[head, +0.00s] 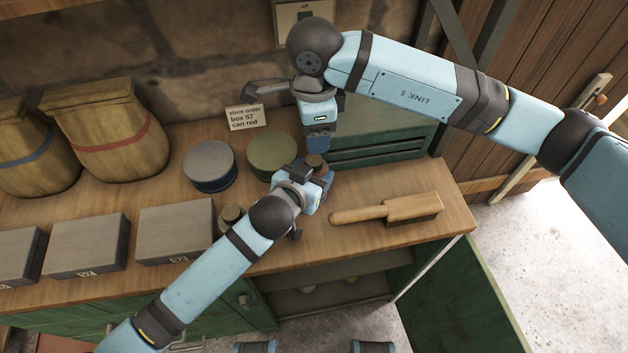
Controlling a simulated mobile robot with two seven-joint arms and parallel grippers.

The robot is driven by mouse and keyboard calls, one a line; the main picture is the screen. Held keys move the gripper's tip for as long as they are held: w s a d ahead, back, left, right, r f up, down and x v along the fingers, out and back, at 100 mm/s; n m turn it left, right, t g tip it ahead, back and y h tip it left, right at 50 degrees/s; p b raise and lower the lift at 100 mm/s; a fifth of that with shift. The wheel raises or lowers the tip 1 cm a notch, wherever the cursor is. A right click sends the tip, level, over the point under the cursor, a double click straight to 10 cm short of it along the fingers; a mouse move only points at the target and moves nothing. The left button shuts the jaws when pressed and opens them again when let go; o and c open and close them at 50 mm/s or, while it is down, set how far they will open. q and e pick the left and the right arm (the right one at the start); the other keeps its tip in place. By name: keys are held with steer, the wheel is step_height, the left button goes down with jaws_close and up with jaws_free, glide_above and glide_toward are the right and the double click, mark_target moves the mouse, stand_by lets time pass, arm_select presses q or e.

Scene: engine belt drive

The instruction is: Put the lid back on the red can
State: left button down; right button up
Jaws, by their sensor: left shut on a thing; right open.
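My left gripper (316,178) is low over the bench, right of the green can (272,150). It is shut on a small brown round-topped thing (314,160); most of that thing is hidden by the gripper. My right gripper (319,143) points down just above and behind it, open; its fingertips are hard to make out. I cannot make out a red can or a loose lid. The green can and a blue can (209,184) with a grey top stand side by side on the bench.
Grey boxes (176,232) and sacks (106,130) stand at left. A wooden brush (390,209) lies at right, before a green crate (378,146).

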mark_target(314, 160)
steer(key=n, duration=0.9)
steer(key=shift+f, duration=4)
steer(key=c, duration=0.9)
steer(key=shift+m, duration=1.6)
steer(key=shift+c, duration=0.2)
steer(key=o, duration=1)
